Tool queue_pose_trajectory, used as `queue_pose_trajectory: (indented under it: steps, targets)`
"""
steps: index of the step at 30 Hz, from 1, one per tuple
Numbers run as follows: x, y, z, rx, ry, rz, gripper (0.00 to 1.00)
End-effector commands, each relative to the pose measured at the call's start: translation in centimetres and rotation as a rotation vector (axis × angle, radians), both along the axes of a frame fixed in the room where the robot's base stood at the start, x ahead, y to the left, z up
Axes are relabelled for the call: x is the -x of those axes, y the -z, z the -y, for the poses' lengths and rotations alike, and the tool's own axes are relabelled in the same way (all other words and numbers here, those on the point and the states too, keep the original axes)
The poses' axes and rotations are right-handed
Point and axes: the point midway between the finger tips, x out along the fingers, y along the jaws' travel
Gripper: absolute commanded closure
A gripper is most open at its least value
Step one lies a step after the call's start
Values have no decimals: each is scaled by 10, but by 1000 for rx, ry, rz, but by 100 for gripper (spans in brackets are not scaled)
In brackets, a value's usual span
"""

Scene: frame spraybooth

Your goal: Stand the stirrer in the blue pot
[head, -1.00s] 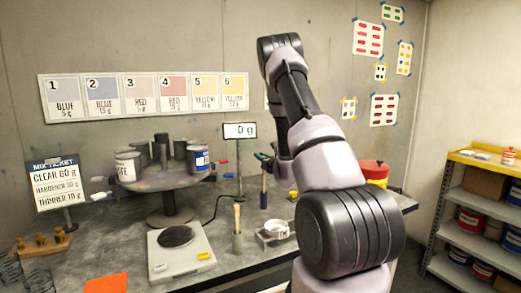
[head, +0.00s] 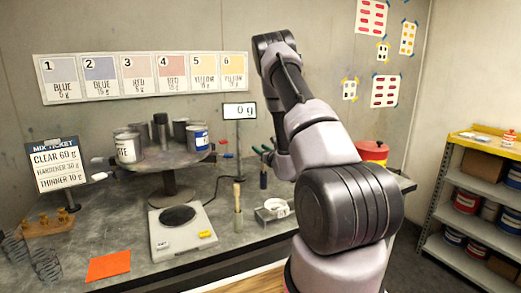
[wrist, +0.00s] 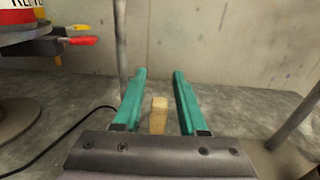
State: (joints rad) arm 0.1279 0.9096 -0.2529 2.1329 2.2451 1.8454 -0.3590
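The likely blue pot, a can with a blue label (head: 198,140), stands on the right side of the round raised stand. My gripper (head: 262,152) is right of both in the head view, at about the stand's height. In the wrist view its teal fingers (wrist: 160,102) are open, with a squared wooden end (wrist: 158,115) showing between them and gaps on both sides. I cannot tell whether this is the same stick.
The round stand (head: 165,172) carries several grey cans and a white can (head: 128,147). A thin display post (wrist: 122,70) rises left of my fingers.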

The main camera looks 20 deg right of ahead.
Motion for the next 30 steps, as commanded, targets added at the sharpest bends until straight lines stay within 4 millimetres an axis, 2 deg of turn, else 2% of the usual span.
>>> queue_pose_trajectory:
  steps: [20,23,30]
  targets:
    - [1,0,0,0,0,0,46]
    - [9,0,1,-2,0,-1,46]
    - [45,0,2,-1,2,-2,46]
